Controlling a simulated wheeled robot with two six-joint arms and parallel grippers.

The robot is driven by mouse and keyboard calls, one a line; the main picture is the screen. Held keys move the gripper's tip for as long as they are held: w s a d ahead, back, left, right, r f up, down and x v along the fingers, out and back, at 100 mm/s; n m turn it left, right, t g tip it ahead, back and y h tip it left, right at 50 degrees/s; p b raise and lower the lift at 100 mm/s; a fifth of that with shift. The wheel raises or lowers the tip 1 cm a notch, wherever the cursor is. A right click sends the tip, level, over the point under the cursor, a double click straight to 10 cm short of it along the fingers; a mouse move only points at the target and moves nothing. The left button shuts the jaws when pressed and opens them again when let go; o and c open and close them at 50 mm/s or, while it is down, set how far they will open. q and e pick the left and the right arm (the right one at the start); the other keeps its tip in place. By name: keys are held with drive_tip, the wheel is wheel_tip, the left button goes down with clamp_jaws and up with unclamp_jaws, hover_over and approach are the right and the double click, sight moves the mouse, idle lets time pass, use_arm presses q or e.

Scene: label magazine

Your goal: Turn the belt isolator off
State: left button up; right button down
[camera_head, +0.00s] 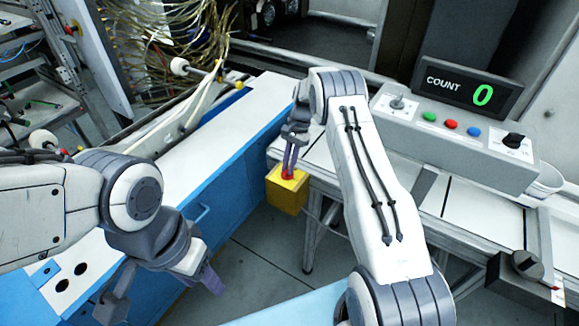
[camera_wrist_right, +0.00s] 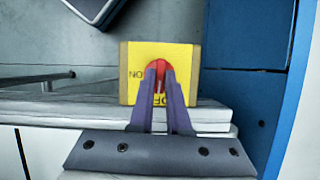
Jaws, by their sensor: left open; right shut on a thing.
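The belt isolator is a yellow box (camera_head: 287,190) at the end of the counter, with a red knob (camera_head: 288,174) on its top face. In the right wrist view the box (camera_wrist_right: 128,92) shows "ON" at its left side and a partly covered "OF" at its lower edge. The red knob (camera_wrist_right: 160,64) lies along the up-down line of that view. My right gripper (camera_head: 289,165) is shut on the knob from above; its purple fingers (camera_wrist_right: 160,78) hide part of it. My left gripper (camera_head: 163,290) is open and empty at the lower left, apart from the isolator.
A control panel (camera_head: 455,150) with a selector, coloured buttons and a "COUNT 0" display (camera_head: 468,88) stands on the right counter. A blue-sided cabinet (camera_head: 205,190) runs along the left of the isolator. Cables hang at the back left. Open floor (camera_head: 265,262) lies below.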

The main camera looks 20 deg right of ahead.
drive_tip(key=shift+w+r+n, duration=0.15)
drive_tip(key=shift+w+n, duration=0.1)
drive_tip(key=shift+n, duration=0.05)
idle(0.4)
drive_tip(key=c, duration=0.9)
unclamp_jaws()
drive_tip(key=shift+s, duration=0.1)
drive_tip(key=b+v, duration=0.1)
drive_tip(key=v, duration=0.9)
drive_tip(key=shift+r, duration=0.15)
